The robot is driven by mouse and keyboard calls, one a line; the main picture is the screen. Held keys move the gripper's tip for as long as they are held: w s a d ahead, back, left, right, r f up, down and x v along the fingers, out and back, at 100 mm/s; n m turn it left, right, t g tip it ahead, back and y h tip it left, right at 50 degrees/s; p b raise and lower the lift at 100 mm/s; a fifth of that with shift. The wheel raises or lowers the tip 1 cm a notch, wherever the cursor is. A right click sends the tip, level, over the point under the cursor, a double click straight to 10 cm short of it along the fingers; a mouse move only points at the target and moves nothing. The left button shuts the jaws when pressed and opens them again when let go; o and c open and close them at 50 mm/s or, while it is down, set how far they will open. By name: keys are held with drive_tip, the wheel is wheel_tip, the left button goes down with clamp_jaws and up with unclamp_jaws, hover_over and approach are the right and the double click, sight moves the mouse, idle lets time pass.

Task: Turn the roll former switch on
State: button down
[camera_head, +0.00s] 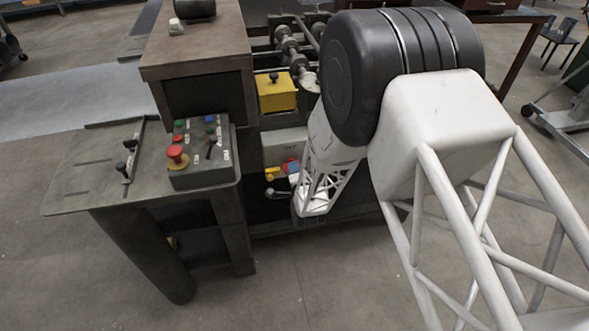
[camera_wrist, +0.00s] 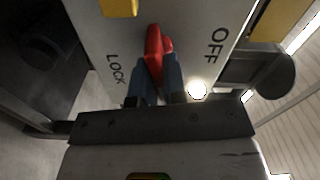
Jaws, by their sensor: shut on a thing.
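The roll former switch is a red rotary handle (camera_wrist: 154,47) on a light grey panel (camera_wrist: 200,22) in the wrist view. The panel carries the words OFF at right and LOCK at left. My gripper (camera_wrist: 160,68) has its blue fingers closed on both sides of the red handle. The fingers hide the handle's lower part. In the head view the panel (camera_head: 284,143) is on the machine's front below a yellow box, and the red handle (camera_head: 290,164) shows small beside my arm, which hides part of that area.
A grey control box (camera_head: 199,152) with a red mushroom button (camera_head: 177,157) and coloured buttons sits on the machine's side table at left. The yellow box (camera_head: 277,93) is above the panel. A dark lever knob (camera_wrist: 275,76) sticks out right of my gripper.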

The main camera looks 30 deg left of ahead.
drive_tip(key=shift+m, duration=1.2)
drive_tip(key=shift+f, duration=0.1)
drive_tip(key=c, duration=1.2)
unclamp_jaws()
drive_tip(key=shift+v, duration=3.9)
